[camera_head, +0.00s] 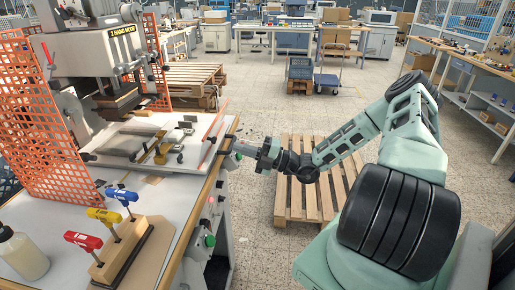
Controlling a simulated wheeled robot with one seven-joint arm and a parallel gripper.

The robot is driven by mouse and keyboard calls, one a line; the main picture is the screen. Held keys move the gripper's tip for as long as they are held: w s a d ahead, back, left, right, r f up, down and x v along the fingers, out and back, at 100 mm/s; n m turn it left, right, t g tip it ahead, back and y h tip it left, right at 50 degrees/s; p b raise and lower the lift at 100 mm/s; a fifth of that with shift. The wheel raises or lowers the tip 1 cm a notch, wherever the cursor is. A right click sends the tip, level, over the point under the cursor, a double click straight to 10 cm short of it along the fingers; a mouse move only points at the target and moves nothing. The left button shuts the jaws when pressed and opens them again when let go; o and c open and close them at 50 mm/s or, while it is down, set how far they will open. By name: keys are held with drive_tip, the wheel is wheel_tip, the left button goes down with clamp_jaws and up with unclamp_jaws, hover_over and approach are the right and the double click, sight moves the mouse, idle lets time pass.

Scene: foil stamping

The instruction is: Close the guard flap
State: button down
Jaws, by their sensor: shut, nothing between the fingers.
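The foil stamping press (92,55) stands at the left on a workbench. A thin, pale panel with an orange-red edge (213,131), seemingly the guard flap, stands tilted at the right side of the press bed and looks open. My gripper (232,147) is at the bench's right edge, just right of the panel's lower part. It is shut and empty. The fingertips are small here, and I cannot tell whether they touch the panel. On the press bed (120,143) lie a yellow piece (161,154) and small dark clamps.
Orange mesh guards (45,120) flank the press. Yellow, blue and red-handled tools stand in a wooden block (122,250) at the front, beside a bottle (22,255). A green button (210,240) is on the bench's side. A pallet (297,205) lies on the floor under my arm.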

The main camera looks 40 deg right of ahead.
sight(208, 135)
drive_tip(key=shift+p+x, duration=0.95)
drive_tip(key=shift+x, duration=1.55)
drive_tip(key=shift+r, duration=0.1)
drive_tip(key=r+p, duration=0.1)
drive_tip(key=p, duration=0.1)
drive_tip(key=w+a+r+g+p, duration=0.1)
drive_tip(key=p, duration=0.2)
drive_tip(key=shift+w+h, duration=0.2)
drive_tip(key=shift+h, duration=0.2)
drive_tip(key=shift+w+a, duration=0.2)
drive_tip(key=shift+w, duration=0.05)
